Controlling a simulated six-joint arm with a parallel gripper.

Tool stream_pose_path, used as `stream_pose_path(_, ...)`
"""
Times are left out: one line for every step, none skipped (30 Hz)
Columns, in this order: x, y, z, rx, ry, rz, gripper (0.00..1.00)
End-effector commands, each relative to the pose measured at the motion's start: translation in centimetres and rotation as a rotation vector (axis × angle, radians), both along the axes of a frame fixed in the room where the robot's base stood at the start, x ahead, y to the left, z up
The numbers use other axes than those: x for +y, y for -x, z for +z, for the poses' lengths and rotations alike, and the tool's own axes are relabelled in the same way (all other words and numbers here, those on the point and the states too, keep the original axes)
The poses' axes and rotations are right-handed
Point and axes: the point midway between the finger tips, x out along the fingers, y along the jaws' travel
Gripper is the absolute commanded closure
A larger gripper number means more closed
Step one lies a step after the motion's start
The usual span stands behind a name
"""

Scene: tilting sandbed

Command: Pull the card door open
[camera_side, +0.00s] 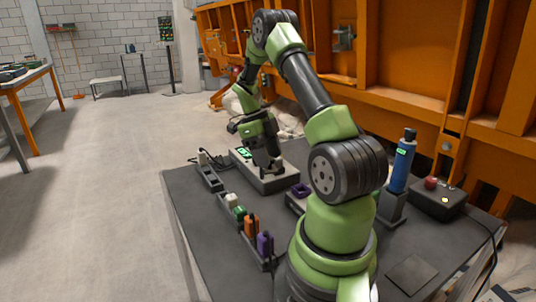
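A grey box (275,183) with a small lit green display (243,152) lies near the far edge of the dark table. I cannot make out a card door on it at this size; my gripper covers part of its top. My gripper (271,168) points down over the box's top, right of the display. Whether its tips touch the box I cannot tell. The fingers are dark and small, and the gap between them does not show clearly.
On the table (190,215), a rack of coloured blocks (251,226) runs along the left side. A purple-topped item (301,191) lies right of the grey box. A blue cylinder (402,164) stands in a holder, beside a dark box with a red button (430,183). An orange wall (410,60) stands behind.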

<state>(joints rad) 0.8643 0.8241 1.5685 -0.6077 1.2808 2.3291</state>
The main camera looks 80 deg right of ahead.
Motion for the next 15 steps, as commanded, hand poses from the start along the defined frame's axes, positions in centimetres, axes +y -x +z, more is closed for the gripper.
stream_pose_path(0.0, 0.0, 0.0, 0.000, 0.000, 0.001, 0.49)
stream_pose_path(0.0, 0.0, 0.0, 0.000, 0.000, 0.001, 0.49)
stream_pose_path(0.0, 0.0, 0.0, 0.001, -0.001, 0.001, 0.49)
stream_pose_path(0.0, 0.0, 0.0, 0.001, -0.001, 0.001, 0.49)
stream_pose_path(0.0, 0.0, 0.0, 0.001, -0.001, 0.001, 0.49)
stream_pose_path(0.0, 0.0, 0.0, 0.000, 0.000, 0.001, 0.49)
stream_pose_path(0.0, -0.1, 0.1, 0.000, 0.000, 0.001, 0.49)
stream_pose_path(0.0, -0.1, 0.3, 0.000, 0.000, 0.001, 0.49)
stream_pose_path(-0.1, -0.3, 0.6, -0.001, 0.001, 0.001, 0.49)
stream_pose_path(-0.2, -0.4, 1.0, -0.002, 0.002, 0.002, 0.49)
stream_pose_path(-0.2, -0.6, 1.4, -0.001, 0.003, 0.001, 0.49)
stream_pose_path(-0.3, -0.9, 2.1, -0.003, 0.004, 0.002, 0.49)
stream_pose_path(-0.3, -1.1, 2.6, -0.004, 0.004, 0.000, 0.49)
stream_pose_path(-0.4, -1.3, 3.1, -0.004, 0.005, 0.002, 0.49)
stream_pose_path(-0.5, -1.7, 3.9, -0.004, 0.006, 0.002, 0.49)
